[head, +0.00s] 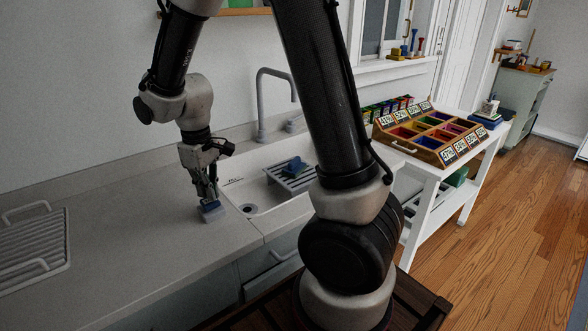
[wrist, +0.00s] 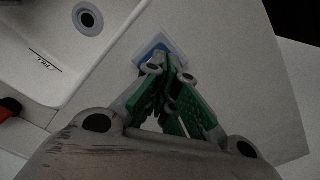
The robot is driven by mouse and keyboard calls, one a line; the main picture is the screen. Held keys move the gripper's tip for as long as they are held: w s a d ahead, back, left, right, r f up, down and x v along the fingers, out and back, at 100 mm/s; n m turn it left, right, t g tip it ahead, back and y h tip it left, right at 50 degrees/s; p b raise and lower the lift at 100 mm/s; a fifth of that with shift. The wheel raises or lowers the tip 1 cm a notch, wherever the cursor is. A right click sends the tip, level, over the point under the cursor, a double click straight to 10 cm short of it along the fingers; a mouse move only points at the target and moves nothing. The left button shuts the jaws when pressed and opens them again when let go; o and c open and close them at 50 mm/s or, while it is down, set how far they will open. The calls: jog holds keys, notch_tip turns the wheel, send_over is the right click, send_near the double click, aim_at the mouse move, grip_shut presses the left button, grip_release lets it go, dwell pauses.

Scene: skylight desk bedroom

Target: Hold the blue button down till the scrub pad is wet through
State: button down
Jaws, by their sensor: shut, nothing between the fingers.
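The blue button (head: 209,206) is the top of a small grey-blue block on the counter, left of the sink. It also shows in the wrist view (wrist: 151,46), partly hidden by the fingers. My gripper (head: 210,196) is shut and points down right over the button, its tips at or very near the top; I cannot tell whether it is pressed down. In the wrist view the green-padded fingers (wrist: 170,68) come together over it. A blue pad (head: 295,164), likely the scrub pad, lies on a slatted rack (head: 284,178) in the sink. I cannot tell its wetness.
A grey tap (head: 262,105) stands behind the white sink (head: 245,190); no water stream is clear. A drainer rack (head: 32,250) sits at the left on the counter. A white trolley (head: 430,172) bears a compartment box (head: 412,147).

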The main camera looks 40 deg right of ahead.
jog(key=shift+f, duration=0.95)
notch_tip(320, 180, up, 6)
jog(key=shift+r, duration=0.1)
dwell(0.3)
dwell(0.9)
jog(key=s, duration=0.1)
jog(key=s+d, duration=0.1)
jog(key=shift+s+f+m+g, duration=0.3)
jog(key=shift+s+f+g, duration=0.05)
jog(key=shift+g, duration=0.05)
jog(key=s+d+r+m+t, duration=0.5)
jog(key=s+d+r, duration=0.9)
jog(key=s, duration=0.2)
jog(key=shift+s, duration=0.15)
